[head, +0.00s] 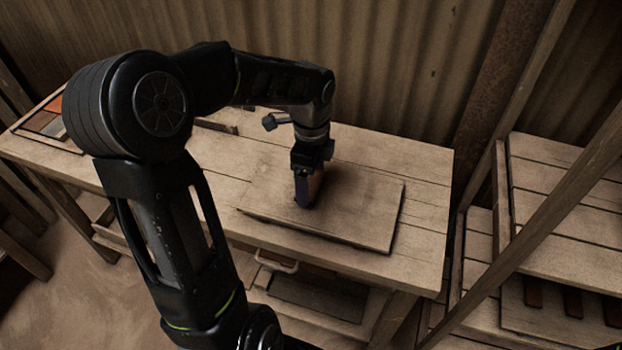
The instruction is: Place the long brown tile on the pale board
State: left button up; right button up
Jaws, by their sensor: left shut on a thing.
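The pale board (358,215) lies flat on the wooden table, right of its middle. My left gripper (304,203) points down over the left part of the board. It is shut on a narrow dark piece, which seems to be the long brown tile; the fingers hide most of it. I cannot tell whether the piece touches the board. My right gripper is not in view.
The wooden table (427,165) has bare room right of the board. A tray (20,127) with orange and brown pieces is at the far left. A low wooden strip (217,126) lies behind my arm. Wooden shelving (570,190) stands at the right, a corrugated wall behind.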

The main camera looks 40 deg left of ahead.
aim_at(311, 184)
pick_arm(q)
jog(key=shift+f, duration=0.25)
jog(key=shift+f, duration=0.2)
jog(key=o, duration=1.3)
jog(key=shift+r, duration=0.15)
notch_tip(311, 184, up, 12)
jog(key=shift+r, duration=0.1)
